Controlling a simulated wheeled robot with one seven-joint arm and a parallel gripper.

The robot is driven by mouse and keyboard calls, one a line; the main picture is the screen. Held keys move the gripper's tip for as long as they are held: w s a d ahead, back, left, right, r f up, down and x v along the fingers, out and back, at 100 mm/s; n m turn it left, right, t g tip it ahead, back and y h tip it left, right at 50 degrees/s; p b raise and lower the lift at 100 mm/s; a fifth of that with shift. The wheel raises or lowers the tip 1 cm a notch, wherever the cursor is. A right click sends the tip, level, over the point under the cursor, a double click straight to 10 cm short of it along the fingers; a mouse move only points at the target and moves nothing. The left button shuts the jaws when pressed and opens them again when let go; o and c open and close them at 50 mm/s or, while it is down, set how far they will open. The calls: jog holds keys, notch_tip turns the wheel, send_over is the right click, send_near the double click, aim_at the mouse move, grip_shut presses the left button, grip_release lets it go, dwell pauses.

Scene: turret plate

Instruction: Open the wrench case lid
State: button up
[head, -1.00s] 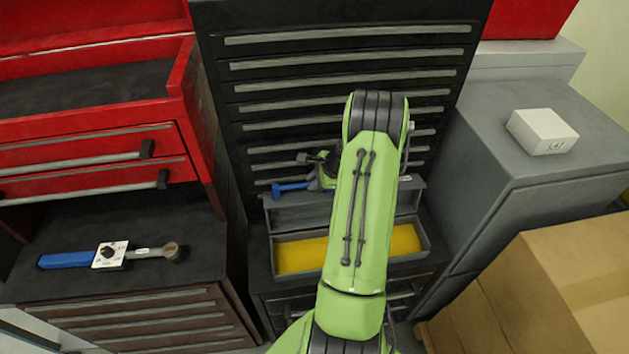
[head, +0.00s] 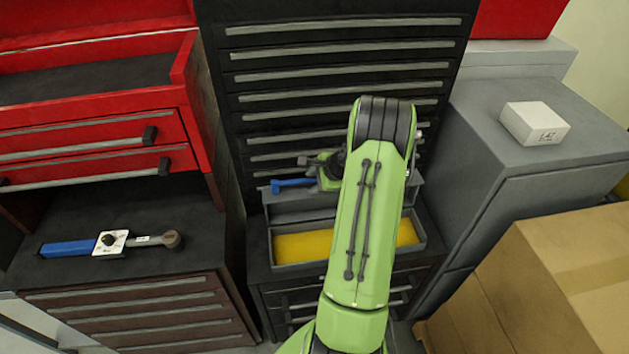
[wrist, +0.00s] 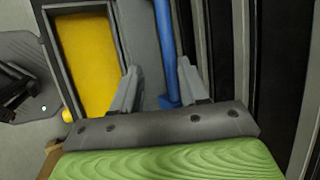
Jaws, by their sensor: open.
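The wrench case (head: 330,262) is a grey box with a yellow inside, on the low cabinet in the middle. Its grey lid (head: 300,206) stands raised along the back of the box, so the inside shows. A blue bar (head: 290,185) runs by the lid's upper edge. In the wrist view the yellow inside (wrist: 85,60) is at left, with the grey lid (wrist: 145,45) beside it. My gripper (wrist: 158,78) is open, its fingers on either side of the blue bar (wrist: 166,50). Contact cannot be told. My arm hides part of the case in the head view.
A black drawer cabinet (head: 345,60) rises close behind the case. A grey cabinet (head: 500,190) with a white box (head: 535,123) and a cardboard box (head: 560,290) stand at right. A blue-handled wrench (head: 110,242) lies on the left shelf, below red drawers (head: 90,130).

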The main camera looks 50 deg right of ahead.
jog(key=shift+w+d+f, duration=0.1)
jog(key=shift+w+f, duration=0.05)
jog(key=v, duration=1.6)
jog(key=shift+w, duration=0.15)
